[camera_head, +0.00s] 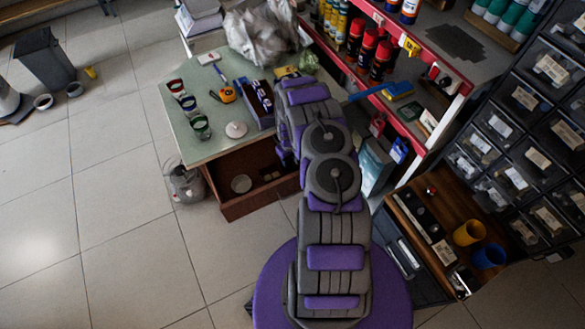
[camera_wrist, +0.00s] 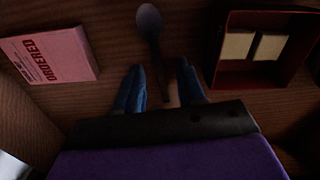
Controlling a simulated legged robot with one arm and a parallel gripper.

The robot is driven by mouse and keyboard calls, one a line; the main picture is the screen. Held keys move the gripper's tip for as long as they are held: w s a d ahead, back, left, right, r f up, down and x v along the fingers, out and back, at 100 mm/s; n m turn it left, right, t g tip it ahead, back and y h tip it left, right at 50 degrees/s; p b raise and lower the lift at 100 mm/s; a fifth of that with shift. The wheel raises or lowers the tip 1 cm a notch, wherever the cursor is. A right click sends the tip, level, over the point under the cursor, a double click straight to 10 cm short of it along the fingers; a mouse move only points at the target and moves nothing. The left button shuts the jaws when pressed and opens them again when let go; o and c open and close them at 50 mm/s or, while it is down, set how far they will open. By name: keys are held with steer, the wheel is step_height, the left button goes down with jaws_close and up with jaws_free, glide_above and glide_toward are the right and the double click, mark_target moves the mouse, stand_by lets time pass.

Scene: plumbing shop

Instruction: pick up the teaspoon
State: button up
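The teaspoon (camera_wrist: 150,22) lies in a brown wooden drawer in the wrist view. Its dark oval bowl is at the top of the picture, and its thin handle runs down between my fingers. My gripper (camera_wrist: 160,70) is open, with one blue finger on each side of the handle. A gap shows on both sides, so the fingers are not closed on it. In the head view the drawer (camera_head: 228,212) stands pulled out below the green-topped table. I cannot make out the teaspoon there, and my arm hides my gripper.
A red-rimmed tray (camera_wrist: 213,78) with two pale blocks lies right. Cups and tools stand on the green tabletop (camera_head: 207,145). A red-edged shelf (camera_head: 440,110) stands right; open tiled floor (camera_head: 80,210) lies left.

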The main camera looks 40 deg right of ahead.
steer(key=shift+a+f, duration=0.2)
steer(key=shift+a, duration=0.05)
steer(key=shift+d+f, duration=0.1)
steer(key=shift+d, duration=0.4)
steer(key=c, duration=0.5)
jaws_close()
steer(key=shift+a, duration=0.4)
steer(key=shift+d, duration=0.1)
